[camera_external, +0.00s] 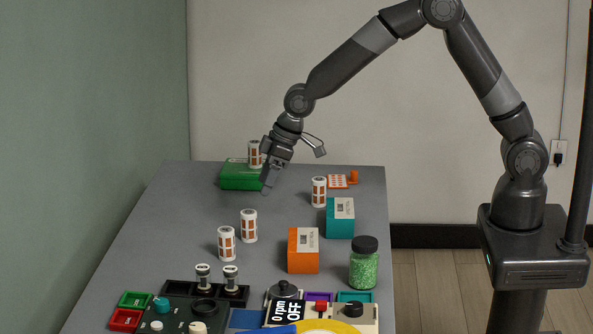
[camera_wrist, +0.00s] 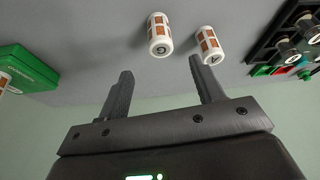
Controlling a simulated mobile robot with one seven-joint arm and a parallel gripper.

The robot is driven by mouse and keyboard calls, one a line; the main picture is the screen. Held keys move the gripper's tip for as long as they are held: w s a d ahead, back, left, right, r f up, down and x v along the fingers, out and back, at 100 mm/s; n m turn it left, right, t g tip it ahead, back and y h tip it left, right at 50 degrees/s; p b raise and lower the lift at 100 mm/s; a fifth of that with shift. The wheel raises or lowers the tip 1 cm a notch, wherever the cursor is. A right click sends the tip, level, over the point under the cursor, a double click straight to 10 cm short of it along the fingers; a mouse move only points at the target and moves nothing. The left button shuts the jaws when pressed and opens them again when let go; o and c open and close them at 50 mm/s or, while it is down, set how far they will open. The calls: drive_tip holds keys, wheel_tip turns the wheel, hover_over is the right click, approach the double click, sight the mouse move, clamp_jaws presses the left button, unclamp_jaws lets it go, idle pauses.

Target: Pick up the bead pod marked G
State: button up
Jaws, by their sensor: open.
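The bead pod marked G (camera_wrist: 160,36) is a white cylinder with orange-brown panels, its letter on the end cap. By layout it matches the standing pod (camera_external: 249,226) in the middle of the table, where its mark is too small to read. My gripper (camera_wrist: 160,70) is open and empty, with the G pod beyond its fingertips, apart from them. In the external view my gripper (camera_external: 268,181) hangs low over the table beside the green box, behind the G pod. A similar pod (camera_wrist: 209,45) with another letter stands close by; it also shows in the external view (camera_external: 227,244).
Another pod (camera_external: 255,154) is on the green box (camera_external: 240,178); one more (camera_external: 319,191) stands right. Teal (camera_external: 340,219) and orange (camera_external: 303,251) boxes and a green bead jar (camera_external: 364,267) line the right side. A dark tray (camera_external: 178,288) and devices fill the front.

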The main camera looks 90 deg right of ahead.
sight(251, 211)
drive_tip(key=x, duration=0.8)
drive_tip(key=shift+w+f, duration=0.25)
drive_tip(key=shift+f, duration=0.05)
drive_tip(key=shift+x, duration=2.6)
drive_tip(key=shift+s+f, duration=0.1)
drive_tip(key=shift+s, duration=0.1)
drive_tip(key=c, duration=1.1)
